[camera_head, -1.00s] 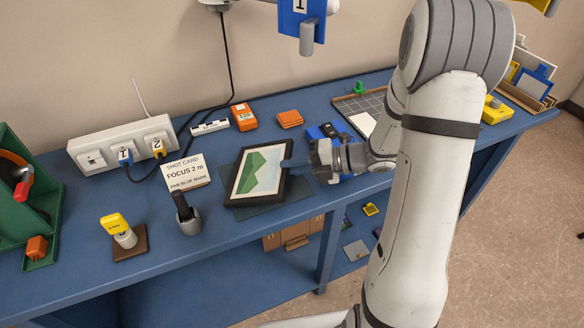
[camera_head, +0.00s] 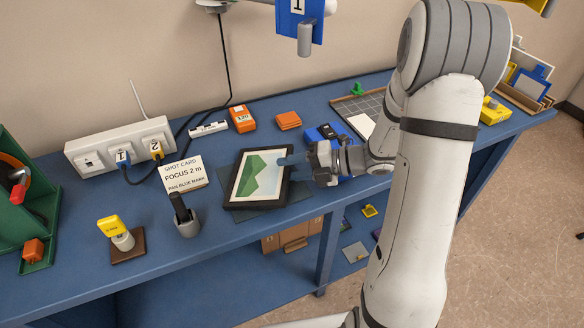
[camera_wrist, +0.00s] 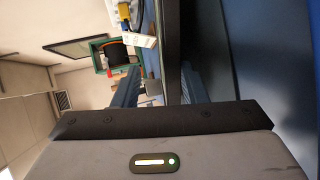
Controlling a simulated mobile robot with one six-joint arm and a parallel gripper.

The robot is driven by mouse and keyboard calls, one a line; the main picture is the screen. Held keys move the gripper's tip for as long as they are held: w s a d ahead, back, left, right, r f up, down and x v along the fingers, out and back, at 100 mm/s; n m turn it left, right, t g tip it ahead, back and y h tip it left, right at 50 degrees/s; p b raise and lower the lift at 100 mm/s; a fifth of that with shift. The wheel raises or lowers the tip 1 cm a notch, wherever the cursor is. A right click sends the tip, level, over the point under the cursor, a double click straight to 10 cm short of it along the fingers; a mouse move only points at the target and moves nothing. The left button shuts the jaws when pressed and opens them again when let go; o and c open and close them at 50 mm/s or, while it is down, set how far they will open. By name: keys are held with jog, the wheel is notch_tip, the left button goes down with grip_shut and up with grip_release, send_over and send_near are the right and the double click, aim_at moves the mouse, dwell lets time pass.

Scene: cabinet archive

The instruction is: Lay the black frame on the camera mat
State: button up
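The black frame (camera_head: 258,178) holds a picture of green hills and lies picture up on the dark camera mat (camera_head: 298,200). The mat shows beyond the frame, mostly on the right and along the front. My gripper (camera_head: 291,160) is at the frame's right edge with its blue fingers level with the bench. In the wrist view the frame's dark edge (camera_wrist: 172,50) runs between the two fingers (camera_wrist: 158,75). A gap shows between the left finger and the frame; the right finger is close to it, and contact is unclear. The frame's underside is hidden.
A black device in a grey cup (camera_head: 186,222) and a shot card (camera_head: 184,175) stand left of the frame. A blue device (camera_head: 325,133) is behind my gripper. Orange boxes (camera_head: 242,119) and a white power strip (camera_head: 120,147) are at the back. The bench front edge is close.

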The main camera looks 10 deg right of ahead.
jog(key=shift+f, duration=0.1)
jog(key=shift+c, duration=0.5)
jog(key=shift+p+v, duration=0.7)
jog(key=shift+v, duration=2.75)
jog(key=shift+d, duration=0.15)
jog(key=v, duration=0.7)
jog(key=shift+s+d+r, duration=0.1)
jog(key=shift+d+r, duration=0.15)
jog(key=shift+d, duration=0.05)
